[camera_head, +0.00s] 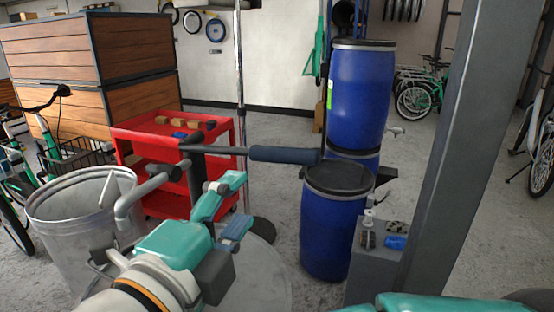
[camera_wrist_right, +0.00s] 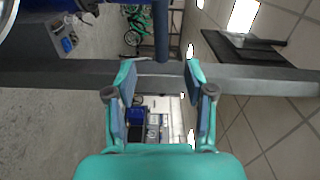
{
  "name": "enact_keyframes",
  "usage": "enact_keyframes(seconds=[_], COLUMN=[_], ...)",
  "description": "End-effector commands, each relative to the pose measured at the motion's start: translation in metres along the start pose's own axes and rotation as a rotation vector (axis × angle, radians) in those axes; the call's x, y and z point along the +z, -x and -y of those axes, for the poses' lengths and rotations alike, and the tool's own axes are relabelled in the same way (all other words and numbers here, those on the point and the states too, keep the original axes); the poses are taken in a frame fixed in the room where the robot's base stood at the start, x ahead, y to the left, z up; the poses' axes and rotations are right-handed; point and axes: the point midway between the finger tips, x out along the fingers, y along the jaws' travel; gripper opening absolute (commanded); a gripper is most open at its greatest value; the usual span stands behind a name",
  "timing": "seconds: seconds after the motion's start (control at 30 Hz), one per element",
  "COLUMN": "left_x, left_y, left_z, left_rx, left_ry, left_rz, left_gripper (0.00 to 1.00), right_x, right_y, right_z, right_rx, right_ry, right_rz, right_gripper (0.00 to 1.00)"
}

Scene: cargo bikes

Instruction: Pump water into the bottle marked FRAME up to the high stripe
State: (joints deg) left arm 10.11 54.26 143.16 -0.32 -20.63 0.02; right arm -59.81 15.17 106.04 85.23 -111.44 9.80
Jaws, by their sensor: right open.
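A dark grey pump (camera_head: 192,170) stands left of centre in the head view, with a curved grey spout (camera_head: 128,200) bending down on its left. Its blue lever handle (camera_head: 285,155) points right, about level; a blue bar (camera_wrist_right: 160,30), likely this handle, shows in the right wrist view. My right gripper (camera_head: 242,205) is open and empty, lower and nearer than the handle. In the right wrist view the gripper (camera_wrist_right: 160,75) has the bar's end between its spread fingers in the picture, with contact not evident. No FRAME marking can be read; the ground under the spout is partly hidden. My left gripper is not in view.
A galvanised bin (camera_head: 70,220) stands left, a red tool cart (camera_head: 235,135) behind the pump. Blue barrels (camera_head: 328,235) stand right of it. A grey cabinet (camera_head: 372,285) holds small items, beside a thick grey pillar (camera_head: 465,130).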

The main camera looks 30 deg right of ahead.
Motion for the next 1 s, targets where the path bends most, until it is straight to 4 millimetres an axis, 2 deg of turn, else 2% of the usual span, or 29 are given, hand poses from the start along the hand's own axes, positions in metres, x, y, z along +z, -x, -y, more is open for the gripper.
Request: enact_keyframes(seconds=[0.6,0.8,1.0], left_x=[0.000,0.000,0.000], left_y=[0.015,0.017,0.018], left_z=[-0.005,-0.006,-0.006], left_rx=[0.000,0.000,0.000], left_ry=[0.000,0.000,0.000], left_rz=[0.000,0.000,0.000], left_gripper=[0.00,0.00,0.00], right_x=[-0.001,-0.001,0.000], right_y=[-0.123,-0.148,-0.156], right_z=[0.001,0.000,0.000], right_rx=[0.001,0.000,-0.001], right_ry=[0.001,0.001,0.001], right_rz=[-0.004,-0.002,0.000], right_gripper=[0.53,0.53,0.53])
